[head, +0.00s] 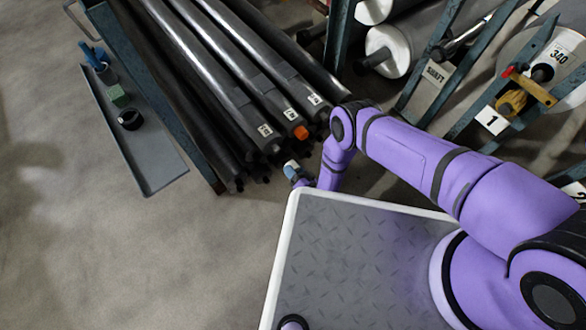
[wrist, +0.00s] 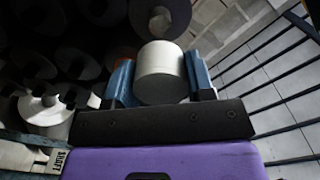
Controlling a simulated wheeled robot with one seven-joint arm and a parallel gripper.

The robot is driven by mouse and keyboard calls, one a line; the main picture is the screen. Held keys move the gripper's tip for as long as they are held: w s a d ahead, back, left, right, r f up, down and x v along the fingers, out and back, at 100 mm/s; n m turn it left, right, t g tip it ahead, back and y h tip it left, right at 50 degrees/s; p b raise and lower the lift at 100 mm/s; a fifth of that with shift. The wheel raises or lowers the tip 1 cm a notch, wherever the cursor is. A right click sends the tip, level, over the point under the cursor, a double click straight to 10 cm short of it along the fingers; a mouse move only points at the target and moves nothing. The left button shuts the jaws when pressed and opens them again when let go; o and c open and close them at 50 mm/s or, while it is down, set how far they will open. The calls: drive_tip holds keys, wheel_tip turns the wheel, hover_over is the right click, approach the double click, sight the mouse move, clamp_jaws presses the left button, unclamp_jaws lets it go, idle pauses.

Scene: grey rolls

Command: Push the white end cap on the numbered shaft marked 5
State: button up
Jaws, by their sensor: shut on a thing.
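My gripper (wrist: 160,82) is shut on the white end cap (wrist: 159,68), which sits between its two blue fingers in the wrist view. Just beyond the cap is a dark round shaft end (wrist: 175,8) with a paler stub at its centre. I cannot tell whether cap and stub touch. In the head view my gripper (head: 295,172) is in front of the ends of the long dark shafts (head: 225,90), low and to the right. Several shafts carry small white number tags (head: 290,114); the digits are too small to read surely. One shaft has an orange end cap (head: 301,132).
A grey side tray (head: 150,160) at left holds a dark ring (head: 130,119), a green block (head: 118,96) and a blue tool. At right are large rolls (head: 390,45) in a blue-green rack, with a yellow-handled tool. Floor at lower left is clear.

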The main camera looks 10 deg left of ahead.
sight(278, 152)
drive_tip(key=shift+x, duration=2.8)
drive_tip(key=shift+x, duration=2.25)
drive_tip(key=o, duration=1)
drive_tip(key=v, duration=1.1)
